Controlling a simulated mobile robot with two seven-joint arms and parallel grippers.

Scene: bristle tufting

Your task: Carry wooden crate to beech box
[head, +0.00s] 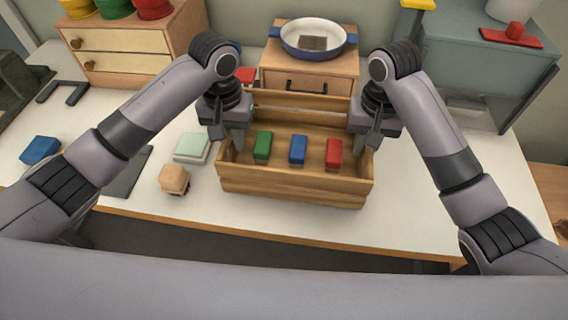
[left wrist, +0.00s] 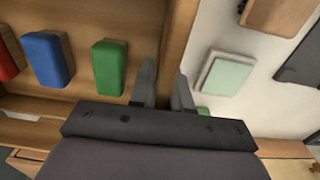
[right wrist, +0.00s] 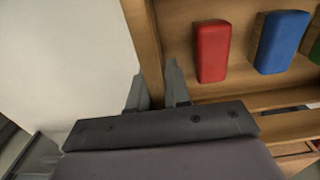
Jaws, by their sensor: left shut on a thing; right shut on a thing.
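The wooden crate (head: 295,188) is at the middle of the white table in the head view. It holds a green block (head: 263,146), a blue block (head: 298,149) and a red block (head: 333,153). My left gripper (head: 229,142) is shut on the crate's left side wall, which shows between its fingers in the left wrist view (left wrist: 178,40). My right gripper (head: 367,140) is shut on the right side wall, also seen in the right wrist view (right wrist: 145,40). A light wooden box with a dark handle (head: 310,78) stands directly behind the crate; I cannot tell whether it is the beech box.
A blue-rimmed white pan (head: 313,38) sits on that box. A pale green block (head: 192,148) and a small wooden block (head: 174,179) lie left of the crate. A drawer cabinet (head: 125,50) stands back left, a grey-blue unit (head: 475,60) back right. Table right of the crate is clear.

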